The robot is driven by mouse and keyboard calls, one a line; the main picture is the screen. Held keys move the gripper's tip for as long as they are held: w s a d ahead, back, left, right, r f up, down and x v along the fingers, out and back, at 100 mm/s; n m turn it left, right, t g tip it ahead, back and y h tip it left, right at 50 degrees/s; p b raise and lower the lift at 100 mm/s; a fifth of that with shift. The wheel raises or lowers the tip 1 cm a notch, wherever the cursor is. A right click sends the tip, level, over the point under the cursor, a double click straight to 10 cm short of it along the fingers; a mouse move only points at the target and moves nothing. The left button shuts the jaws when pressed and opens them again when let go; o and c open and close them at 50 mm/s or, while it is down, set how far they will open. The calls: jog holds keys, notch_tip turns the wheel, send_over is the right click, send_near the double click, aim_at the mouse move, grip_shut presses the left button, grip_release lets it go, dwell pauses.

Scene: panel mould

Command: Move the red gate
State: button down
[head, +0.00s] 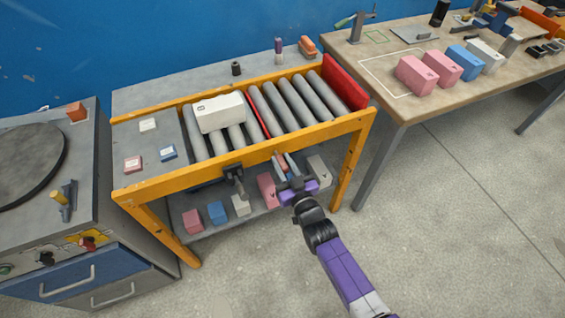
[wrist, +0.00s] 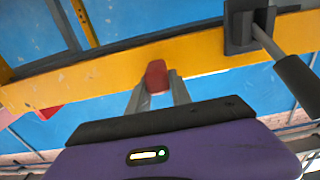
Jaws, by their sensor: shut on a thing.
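A thin red strip, which looks like the red gate (head: 259,114), stands across the conveyor between the rollers, just right of a white box (head: 221,112). My gripper (head: 282,164) is at the front of the yellow rail, right of a dark bracket with a lever. In the wrist view my gripper (wrist: 157,85) is shut on a small red block-like knob (wrist: 156,75) against the yellow rail. Whether this knob joins the red strip is hidden by the rail.
The dark lever bracket (head: 232,173) is close left of my gripper; its lever also shows in the wrist view (wrist: 280,50). A taller red end plate (head: 345,83) closes the conveyor's right end. A lower shelf (head: 181,204) holds several coloured blocks. Open floor lies in front.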

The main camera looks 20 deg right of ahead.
jog(key=shift+s+f, duration=0.1)
jog(key=shift+f, duration=0.55)
jog(key=c, duration=1.3)
grip_release()
jog(key=shift+o, duration=0.7)
jog(key=shift+s, duration=3.85)
